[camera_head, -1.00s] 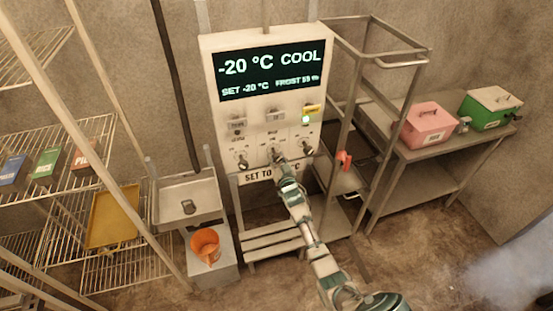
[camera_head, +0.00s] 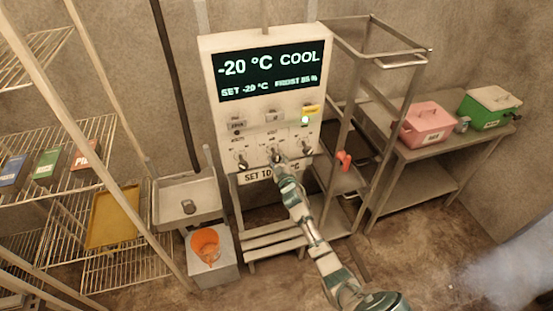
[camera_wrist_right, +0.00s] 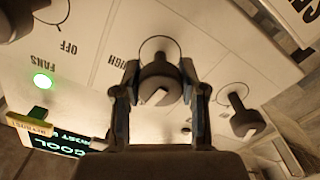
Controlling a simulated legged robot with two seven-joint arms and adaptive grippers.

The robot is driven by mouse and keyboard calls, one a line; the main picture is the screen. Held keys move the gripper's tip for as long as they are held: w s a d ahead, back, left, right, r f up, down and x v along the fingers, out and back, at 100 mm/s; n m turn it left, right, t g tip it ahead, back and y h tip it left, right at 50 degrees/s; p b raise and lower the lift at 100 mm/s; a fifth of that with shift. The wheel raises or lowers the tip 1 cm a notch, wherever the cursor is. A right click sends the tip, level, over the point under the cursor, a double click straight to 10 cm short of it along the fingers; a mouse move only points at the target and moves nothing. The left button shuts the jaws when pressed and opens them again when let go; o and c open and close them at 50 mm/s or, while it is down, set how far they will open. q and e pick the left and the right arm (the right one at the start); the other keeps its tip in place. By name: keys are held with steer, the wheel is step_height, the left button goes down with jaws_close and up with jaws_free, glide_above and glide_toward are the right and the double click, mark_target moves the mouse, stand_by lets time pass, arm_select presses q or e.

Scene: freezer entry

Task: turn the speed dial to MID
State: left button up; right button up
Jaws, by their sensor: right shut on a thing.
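The control panel (camera_head: 222,125) stands upright with three dials in a row below its display. The middle dial, a dark knob inside a drawn ring, has a HIGH label beside it in the right wrist view (camera_wrist_right: 159,84); I take it as the speed dial. My right gripper (camera_head: 277,158) reaches up to this dial from below. In the right wrist view, its two fingers (camera_wrist_right: 160,76) are closed on either side of the knob. A pale notch shows on the knob face. The dial's exact setting is unclear. My left gripper is not in view.
A left dial (camera_head: 242,162) and a right dial (camera_head: 306,150) flank the middle one closely. A wire rack (camera_head: 110,205) stands left, a metal cart (camera_head: 372,140) right.

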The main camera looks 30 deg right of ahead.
steer(key=shift+n, duration=0.6)
steer(key=o, duration=1.2)
steer(key=shift+w+f, duration=0.1)
steer(key=shift+c, duration=0.2)
steer(key=shift+s, duration=0.25)
steer(key=v, duration=1.1)
steer(key=shift+s, duration=0.2)
steer(key=shift+f, duration=0.15)
